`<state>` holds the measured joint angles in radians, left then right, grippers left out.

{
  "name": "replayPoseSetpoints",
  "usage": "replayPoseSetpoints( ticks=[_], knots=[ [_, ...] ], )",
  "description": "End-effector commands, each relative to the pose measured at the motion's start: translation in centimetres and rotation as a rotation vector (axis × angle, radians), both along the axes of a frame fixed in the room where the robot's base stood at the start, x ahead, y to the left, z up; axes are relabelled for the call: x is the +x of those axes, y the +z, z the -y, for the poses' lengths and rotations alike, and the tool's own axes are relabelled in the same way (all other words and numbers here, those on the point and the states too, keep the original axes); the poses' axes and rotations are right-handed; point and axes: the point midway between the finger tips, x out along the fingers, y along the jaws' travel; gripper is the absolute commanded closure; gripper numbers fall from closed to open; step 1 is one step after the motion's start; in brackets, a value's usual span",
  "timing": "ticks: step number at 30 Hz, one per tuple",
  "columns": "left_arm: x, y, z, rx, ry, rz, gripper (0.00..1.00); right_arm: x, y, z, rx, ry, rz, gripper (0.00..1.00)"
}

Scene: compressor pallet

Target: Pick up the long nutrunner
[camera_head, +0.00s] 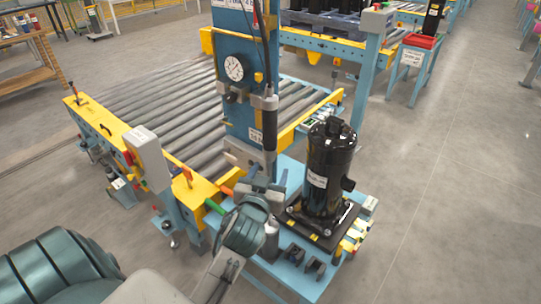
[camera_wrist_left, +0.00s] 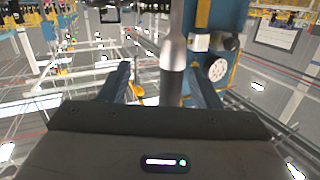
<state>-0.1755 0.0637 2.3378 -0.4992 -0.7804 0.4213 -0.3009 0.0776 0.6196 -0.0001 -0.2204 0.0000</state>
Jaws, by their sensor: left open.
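The long nutrunner (camera_head: 269,125) is a slim upright tool with a dark and grey body, hanging in front of the blue column. My left gripper (camera_head: 262,187) is at its lower part in the head view. In the left wrist view the nutrunner's grey shaft (camera_wrist_left: 173,52) stands upright between the two dark fingers of my left gripper (camera_wrist_left: 163,85), nearer the right finger. The fingers are apart. Whether either finger touches the shaft cannot be told. The tool's lower end is partly hidden by my gripper. My right gripper is not in view.
A black compressor (camera_head: 325,175) stands on a dark plate on the blue bench, just right of my left gripper. The blue column (camera_head: 235,105) with a round gauge (camera_head: 234,68) is close behind the tool. A roller conveyor (camera_head: 150,105) lies behind left. Open floor is at right.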

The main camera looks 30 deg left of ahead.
Motion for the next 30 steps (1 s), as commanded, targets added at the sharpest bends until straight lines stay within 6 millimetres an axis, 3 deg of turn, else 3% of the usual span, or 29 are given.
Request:
replayPoseSetpoints(
  ticks=[1,3,7,15,20,26,30],
  knots=[
    [-0.8,2.1,-0.1,-0.004,0.011,0.04,0.42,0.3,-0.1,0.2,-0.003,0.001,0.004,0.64],
    [-1.7,4.0,-0.2,-0.009,0.023,0.079,0.42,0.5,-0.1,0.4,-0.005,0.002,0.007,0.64],
    [-1.6,5.6,-0.6,-0.011,0.032,0.107,0.42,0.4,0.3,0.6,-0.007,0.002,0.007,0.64],
    [2.2,5.8,-2.1,-0.012,0.032,0.108,0.42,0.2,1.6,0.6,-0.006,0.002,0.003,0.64],
    [3.2,5.8,-2.6,-0.012,0.032,0.108,0.42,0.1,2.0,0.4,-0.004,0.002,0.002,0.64],
    [5.6,6.8,-3.9,-0.01,0.032,0.106,0.42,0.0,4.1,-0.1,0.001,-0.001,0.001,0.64],
    [7.1,6.4,-4.5,-0.012,0.032,0.105,0.42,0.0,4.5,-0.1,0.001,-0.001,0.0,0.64]
  ],
)
